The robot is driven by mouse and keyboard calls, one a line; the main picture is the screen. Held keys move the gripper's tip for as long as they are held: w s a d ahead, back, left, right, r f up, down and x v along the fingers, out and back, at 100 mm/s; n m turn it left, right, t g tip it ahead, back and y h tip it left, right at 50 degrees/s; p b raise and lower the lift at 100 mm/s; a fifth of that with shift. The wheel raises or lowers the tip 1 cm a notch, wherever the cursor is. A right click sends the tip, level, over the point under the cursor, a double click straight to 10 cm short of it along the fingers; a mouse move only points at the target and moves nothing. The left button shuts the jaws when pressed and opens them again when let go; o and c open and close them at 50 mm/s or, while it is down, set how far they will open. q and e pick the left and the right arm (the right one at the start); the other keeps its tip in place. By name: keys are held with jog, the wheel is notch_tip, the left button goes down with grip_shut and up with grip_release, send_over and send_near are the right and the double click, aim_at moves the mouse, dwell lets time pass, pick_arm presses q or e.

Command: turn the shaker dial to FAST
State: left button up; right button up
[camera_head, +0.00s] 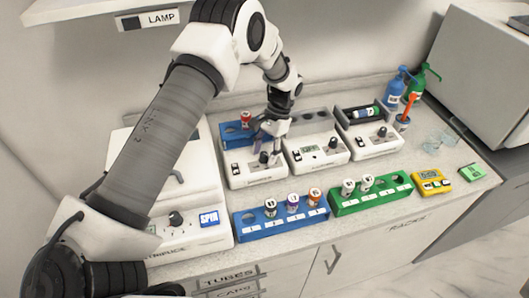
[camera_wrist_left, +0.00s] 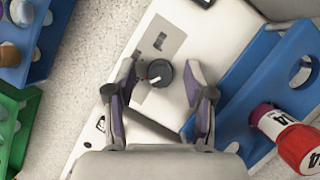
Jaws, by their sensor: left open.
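The device at the left of the row of three (camera_head: 243,176) is a white box with a blue rack (camera_head: 233,131) on top; its label is too small to read. Its black dial (camera_head: 264,157) is on the front right of the box. In the left wrist view the dial (camera_wrist_left: 159,73) shows a white and red mark and lies between my fingers, with gaps on both sides. My left gripper (camera_head: 270,138) is open and points down over this device; it also shows in the wrist view (camera_wrist_left: 161,85). My right gripper is out of view.
A middle white device with a display (camera_head: 318,157) and a right one holding a tube (camera_head: 371,146) stand close beside. A red-capped tube (camera_wrist_left: 290,140) stands in the blue rack. In front are a blue rack (camera_head: 247,231) and a green rack (camera_head: 345,208) with vials.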

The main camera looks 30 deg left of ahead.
pick_arm(q)
jog(key=v, duration=1.1)
jog(key=shift+r, duration=0.4)
